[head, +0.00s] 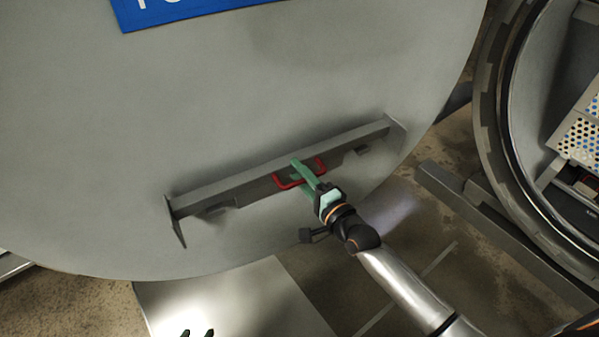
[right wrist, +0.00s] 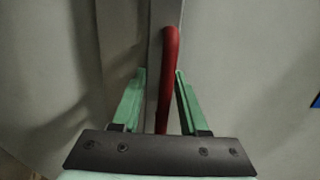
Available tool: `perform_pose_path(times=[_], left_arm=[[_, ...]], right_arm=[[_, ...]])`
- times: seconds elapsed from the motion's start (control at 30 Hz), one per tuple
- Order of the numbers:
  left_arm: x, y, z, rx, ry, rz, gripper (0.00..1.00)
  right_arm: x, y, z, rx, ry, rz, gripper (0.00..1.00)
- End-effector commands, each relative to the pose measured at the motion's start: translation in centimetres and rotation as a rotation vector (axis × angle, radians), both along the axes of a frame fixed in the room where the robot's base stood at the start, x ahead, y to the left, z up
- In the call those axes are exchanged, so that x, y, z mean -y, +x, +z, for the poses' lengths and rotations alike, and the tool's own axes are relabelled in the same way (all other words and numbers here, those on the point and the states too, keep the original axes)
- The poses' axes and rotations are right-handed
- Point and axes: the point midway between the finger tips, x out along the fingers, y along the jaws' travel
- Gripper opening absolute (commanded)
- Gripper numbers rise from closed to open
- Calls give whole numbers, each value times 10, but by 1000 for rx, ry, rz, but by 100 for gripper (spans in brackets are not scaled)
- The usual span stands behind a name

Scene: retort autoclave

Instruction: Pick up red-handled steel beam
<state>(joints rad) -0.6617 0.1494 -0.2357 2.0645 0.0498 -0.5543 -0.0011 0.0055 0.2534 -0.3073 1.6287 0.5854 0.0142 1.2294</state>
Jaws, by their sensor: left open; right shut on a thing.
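The steel beam (head: 235,188) is a long grey bar with end plates. It lies slantwise across the front of a large grey round door, its right end higher in the head view. A red handle (head: 291,185) sits at its middle. My right gripper (head: 303,177) is at the handle with its green fingers shut on it. In the right wrist view the red handle (right wrist: 170,55) runs between the two fingers (right wrist: 160,78).
The round door (head: 250,100) fills the left, with a blue sign (head: 180,12) at the top. An open round vessel (head: 490,100) stands at right with a perforated basket (head: 577,140) inside. A pale flat surface (head: 240,300) is below the door. Rails lie on the floor at right.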

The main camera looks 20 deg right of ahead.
Motion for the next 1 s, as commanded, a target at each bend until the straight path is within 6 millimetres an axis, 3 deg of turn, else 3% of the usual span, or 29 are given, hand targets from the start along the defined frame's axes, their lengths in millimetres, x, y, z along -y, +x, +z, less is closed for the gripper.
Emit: perform_pose_path(times=[0.03,0.47,0.6,0.77,1.0], left_arm=[[1,0,10,-1,-2,-1,50],[8,9,56,12,-15,-1,50],[-1,9,68,24,-5,18,50],[-17,-4,73,6,16,44,50],[-31,-16,89,-4,32,68,50]], right_arm=[[0,2,18,19,4,-2,0],[-12,-21,61,16,5,-2,0],[-18,-31,74,17,4,-3,0],[-24,-42,89,15,6,-2,0],[-42,-75,104,13,5,-3,0]])
